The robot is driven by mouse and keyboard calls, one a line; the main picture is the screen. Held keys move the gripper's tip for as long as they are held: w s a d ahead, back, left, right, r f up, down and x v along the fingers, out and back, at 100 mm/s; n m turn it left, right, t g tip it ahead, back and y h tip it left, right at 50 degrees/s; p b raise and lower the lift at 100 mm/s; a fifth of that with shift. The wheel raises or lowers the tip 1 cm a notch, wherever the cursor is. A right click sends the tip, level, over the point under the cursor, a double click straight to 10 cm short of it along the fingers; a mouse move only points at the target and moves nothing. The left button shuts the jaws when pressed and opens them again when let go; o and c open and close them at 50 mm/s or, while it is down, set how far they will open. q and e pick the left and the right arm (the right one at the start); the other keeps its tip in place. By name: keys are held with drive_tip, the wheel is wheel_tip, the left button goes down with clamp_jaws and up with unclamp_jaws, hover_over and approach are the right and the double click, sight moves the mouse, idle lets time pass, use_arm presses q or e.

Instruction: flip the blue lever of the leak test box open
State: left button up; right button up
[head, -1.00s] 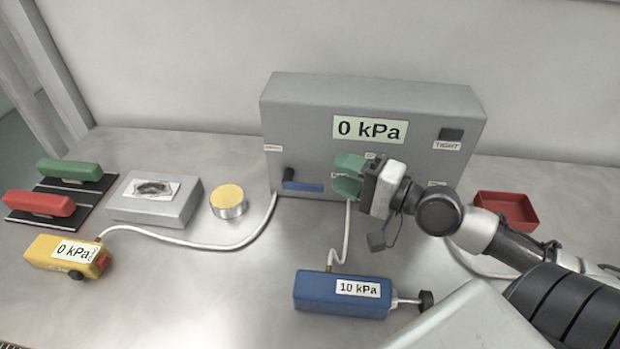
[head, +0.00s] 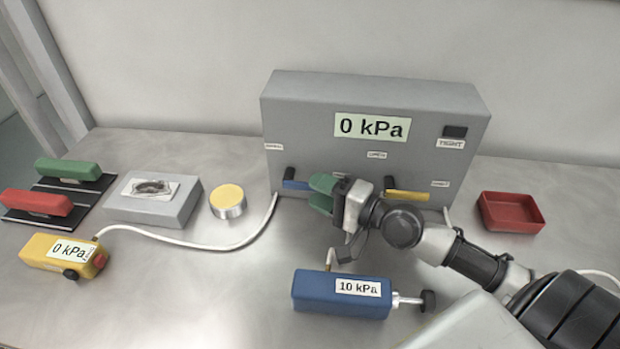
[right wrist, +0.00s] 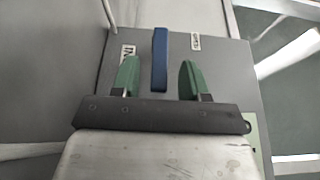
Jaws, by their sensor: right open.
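The leak test box (head: 300,110) is a grey box against the back wall with a "0 kPa" display. Its blue lever (head: 297,185) lies level at the lower left of the front, running right from a black pivot. My right gripper (head: 321,191) has green fingers and is at the lever's right end, partly hiding it. In the right wrist view the blue lever (right wrist: 160,60) stands between the two open fingers (right wrist: 159,80), with a gap on each side. My left gripper is not in view.
A yellow lever (head: 408,195) is on the box front, right of my gripper. A blue pump (head: 320,292) reading 10 kPa lies in front, below my wrist. A yellow device (head: 45,252), grey block (head: 130,208), round tin (head: 228,200) and red tray (head: 510,211) stand around. White hoses cross the table.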

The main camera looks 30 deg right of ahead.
drive_tip(key=shift+p+x, duration=0.3)
drive_tip(key=shift+x, duration=0.95)
drive_tip(key=shift+c, duration=0.3)
clamp_jaws()
